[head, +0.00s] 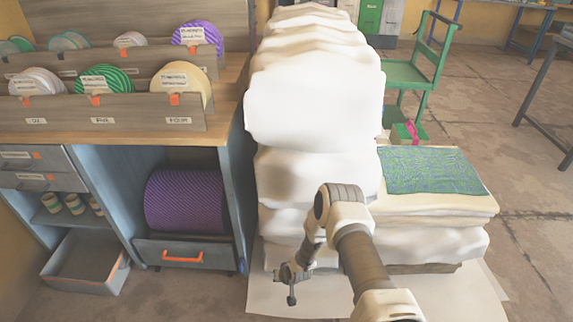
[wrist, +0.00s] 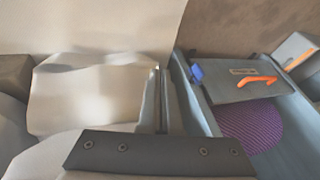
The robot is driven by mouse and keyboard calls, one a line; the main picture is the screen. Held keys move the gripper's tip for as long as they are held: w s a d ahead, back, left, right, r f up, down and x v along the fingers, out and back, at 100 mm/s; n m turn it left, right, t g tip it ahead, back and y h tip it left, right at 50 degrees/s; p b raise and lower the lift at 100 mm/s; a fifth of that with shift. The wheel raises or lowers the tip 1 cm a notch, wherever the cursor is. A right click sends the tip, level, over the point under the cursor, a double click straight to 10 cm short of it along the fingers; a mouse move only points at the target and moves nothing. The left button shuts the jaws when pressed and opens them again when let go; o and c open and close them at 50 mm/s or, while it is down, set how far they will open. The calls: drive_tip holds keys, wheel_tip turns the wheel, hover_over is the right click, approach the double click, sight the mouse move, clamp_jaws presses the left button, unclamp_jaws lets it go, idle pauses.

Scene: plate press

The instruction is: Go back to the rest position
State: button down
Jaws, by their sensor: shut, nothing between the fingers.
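My gripper (head: 291,290) hangs low at the end of my arm, in front of the lower part of the white stack and to the right of the blue cabinet. Its fingers look shut and empty in the head view. They touch nothing that I can make out. The tall stack of white bundles (head: 312,105) rises behind my gripper. The stack's pale bundles also show at the left of the wrist view (wrist: 90,95).
The blue cabinet (head: 109,195) holds a purple roll (head: 186,200) above an orange-handled drawer (head: 183,254). A grey drawer (head: 85,262) stands pulled out at lower left. Labelled discs stand in racks (head: 135,115) on top. A green patterned cloth (head: 432,170) lies right of the stack. Floor is open at right.

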drive_tip(key=w+d+r+h, duration=0.1)
drive_tip(key=w+d+r, duration=0.15)
drive_tip(key=r, duration=0.65)
drive_tip(key=w+d+r, duration=0.1)
drive_tip(key=w+r, duration=0.2)
drive_tip(key=r, duration=0.7)
drive_tip(key=w+d+r+h, duration=0.1)
drive_tip(key=w+d+r, duration=0.1)
drive_tip(key=r, duration=0.7)
drive_tip(key=s+d+r+t+h, duration=0.1)
drive_tip(key=s+d+r, duration=0.2)
drive_tip(key=r, duration=0.7)
drive_tip(key=s+d+r, duration=0.2)
drive_tip(key=d+r, duration=0.1)
drive_tip(key=r, duration=0.6)
drive_tip(key=s+d+r, duration=0.3)
drive_tip(key=s+r, duration=0.5)
drive_tip(key=r, duration=0.2)
drive_tip(key=s+d+r, duration=0.1)
drive_tip(key=s+r, duration=0.2)
drive_tip(key=s, duration=0.7)
drive_tip(key=s+d+r, duration=0.1)
drive_tip(key=s+r, duration=0.2)
drive_tip(key=s, duration=0.7)
wheel_tip(320, 180, up, 26)
drive_tip(key=p, duration=2.5)
drive_tip(key=shift+s+d+f+p, duration=0.2)
drive_tip(key=shift+s+p, duration=0.1)
drive_tip(key=shift+s, duration=0.15)
